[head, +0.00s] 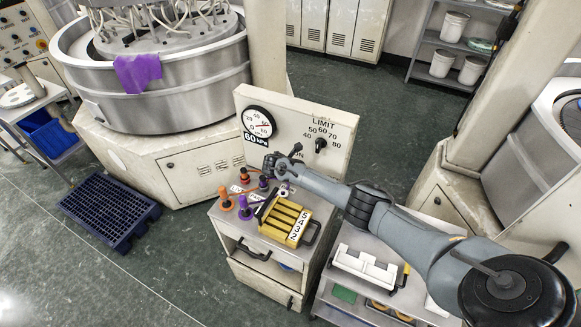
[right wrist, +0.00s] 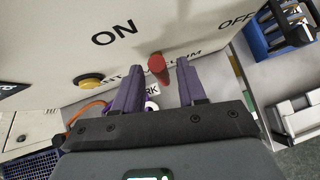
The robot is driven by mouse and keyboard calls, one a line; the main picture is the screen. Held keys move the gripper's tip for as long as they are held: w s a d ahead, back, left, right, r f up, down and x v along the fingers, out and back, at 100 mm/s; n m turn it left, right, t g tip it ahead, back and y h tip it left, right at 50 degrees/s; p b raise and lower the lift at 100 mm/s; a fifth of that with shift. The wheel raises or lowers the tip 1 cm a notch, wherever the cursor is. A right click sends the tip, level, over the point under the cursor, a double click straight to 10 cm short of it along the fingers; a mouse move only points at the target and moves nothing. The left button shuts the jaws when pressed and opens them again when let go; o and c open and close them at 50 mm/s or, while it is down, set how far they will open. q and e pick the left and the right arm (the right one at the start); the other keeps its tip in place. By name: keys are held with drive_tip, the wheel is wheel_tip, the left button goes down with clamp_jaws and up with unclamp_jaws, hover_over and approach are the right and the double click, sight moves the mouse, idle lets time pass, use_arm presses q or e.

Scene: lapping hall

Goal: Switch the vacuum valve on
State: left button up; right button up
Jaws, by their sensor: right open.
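The valve's red handle (right wrist: 158,68) shows in the right wrist view on a pale panel (right wrist: 190,25), below and between the printed words ON and OFF. Which word it points at I cannot tell. My right gripper (right wrist: 155,72) is open, with one finger on each side of the handle and visible gaps between. In the head view my right gripper (head: 284,164) is at the lower front of the gauge panel (head: 291,119), and my arm and gripper hide the valve there. My left gripper is not in view.
A yellow button (right wrist: 90,82) sits left of the handle. Below the gripper, the cabinet top carries orange-handled (head: 226,199) and purple-handled (head: 244,207) tools and a yellow numbered rack (head: 286,221). A white tray (head: 364,268) is to the right. A blue pallet (head: 108,208) lies on the floor.

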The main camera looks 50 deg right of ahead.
drive_tip(key=v, duration=0.8)
drive_tip(key=shift+a+r, duration=0.25)
drive_tip(key=shift+a, duration=0.05)
